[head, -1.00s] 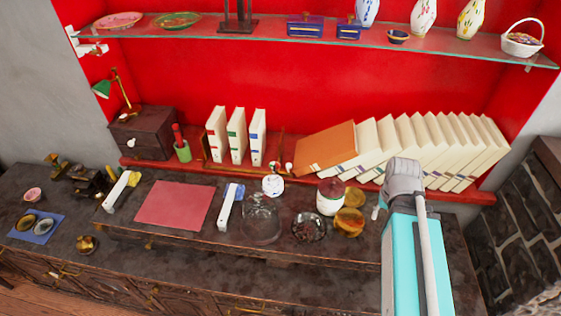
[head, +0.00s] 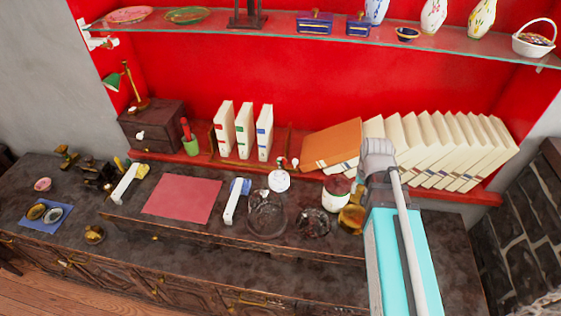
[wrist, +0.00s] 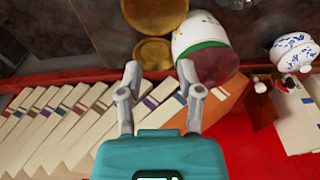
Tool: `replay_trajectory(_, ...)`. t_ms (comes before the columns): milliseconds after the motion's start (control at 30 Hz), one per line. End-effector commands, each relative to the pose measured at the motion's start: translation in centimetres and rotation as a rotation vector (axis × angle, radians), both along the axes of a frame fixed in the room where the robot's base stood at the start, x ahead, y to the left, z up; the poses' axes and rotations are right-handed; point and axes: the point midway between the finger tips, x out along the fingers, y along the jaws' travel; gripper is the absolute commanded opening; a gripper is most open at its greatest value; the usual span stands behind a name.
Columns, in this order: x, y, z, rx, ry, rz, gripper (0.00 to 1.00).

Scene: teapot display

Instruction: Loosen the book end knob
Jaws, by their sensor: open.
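The book end (head: 277,146) is a wooden rack with brass on the red shelf, holding three upright cream books (head: 244,132). Small red and white knobs (head: 284,162) sit at its right end; I cannot tell which one is the book end knob. In the wrist view, the knobs (wrist: 260,86) and a brown end of the book end (wrist: 262,112) show at right. My gripper (wrist: 160,75) is open and empty, above the leaning books and left of the knobs in that view. In the head view my arm hides its fingers.
An orange book (head: 331,144) and several cream books (head: 440,148) lean on the shelf. A white jar with a dark red lid (wrist: 200,45), brass dishes (wrist: 153,52) and a blue-patterned white pot (wrist: 293,52) stand close by. A glass shelf (head: 300,38) runs above.

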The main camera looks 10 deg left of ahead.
Motion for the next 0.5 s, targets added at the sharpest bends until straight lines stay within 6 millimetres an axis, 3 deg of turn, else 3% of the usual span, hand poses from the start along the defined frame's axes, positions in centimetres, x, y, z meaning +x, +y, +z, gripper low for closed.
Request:
replay_trajectory(33, 1.5, 1.9, 0.3, 0.003, -0.020, 0.007, 0.47)
replay_trajectory(200, 4.8, 8.0, 1.0, 0.025, -0.095, 0.014, 0.47)
replay_trajectory(500, 8.5, 19.6, 2.3, 0.091, -0.212, 0.025, 0.47)
